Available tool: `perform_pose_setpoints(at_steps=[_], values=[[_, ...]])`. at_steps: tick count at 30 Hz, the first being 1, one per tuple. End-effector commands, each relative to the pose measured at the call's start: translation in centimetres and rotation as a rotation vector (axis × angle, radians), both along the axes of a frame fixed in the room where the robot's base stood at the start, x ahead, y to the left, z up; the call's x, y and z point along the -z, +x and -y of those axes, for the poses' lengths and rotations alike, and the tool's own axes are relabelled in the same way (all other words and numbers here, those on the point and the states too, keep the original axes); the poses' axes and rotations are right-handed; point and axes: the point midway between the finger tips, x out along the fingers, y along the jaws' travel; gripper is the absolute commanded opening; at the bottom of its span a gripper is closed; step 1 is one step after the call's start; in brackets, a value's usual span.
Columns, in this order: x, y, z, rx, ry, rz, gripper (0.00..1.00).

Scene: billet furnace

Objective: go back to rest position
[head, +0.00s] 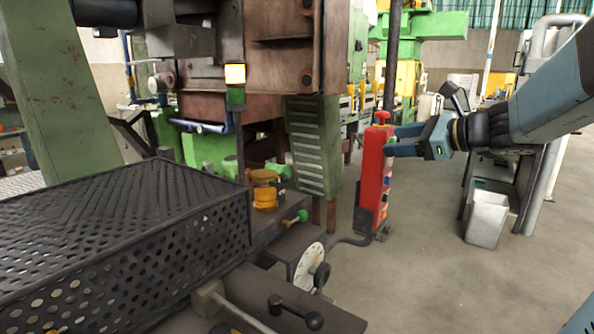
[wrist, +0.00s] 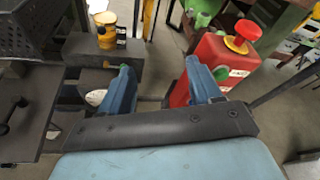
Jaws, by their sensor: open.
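My gripper (head: 402,142) is at the end of my blue-grey arm, which reaches in from the right in the head view. Its blue fingers are spread apart and nothing shows between them. They are beside the upper part of a red post (head: 371,175) with a red mushroom button on top. In the wrist view my gripper (wrist: 162,75) has the red post (wrist: 222,52) at its right finger, with the red button (wrist: 241,36) beyond. I cannot tell whether the right finger touches the post.
A black perforated guard (head: 110,240) fills the lower left. A yellow knob (head: 264,190), a white dial (head: 308,268) and a black lever (head: 296,311) are on the machine's front. A pale bin (head: 487,217) stands at the right. The floor between the post and bin is clear.

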Motion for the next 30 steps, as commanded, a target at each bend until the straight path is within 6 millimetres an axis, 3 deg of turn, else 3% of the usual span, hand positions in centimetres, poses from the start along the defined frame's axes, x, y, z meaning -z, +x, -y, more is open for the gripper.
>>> perform_pose_setpoints(at_steps=[3, 10, 16, 21, 30], values=[[1.9, -3.5, -2.9, -0.154, -0.251, 0.049, 0.63], [5.8, -9.9, -5.2, -0.463, -0.733, 0.171, 0.63], [8.4, -14.6, -4.6, -0.744, -1.147, 0.303, 0.63], [9.7, -17.5, -2.9, -0.982, -1.486, 0.418, 0.63], [10.0, -19.5, -0.5, -1.234, -1.828, 0.524, 0.63]])
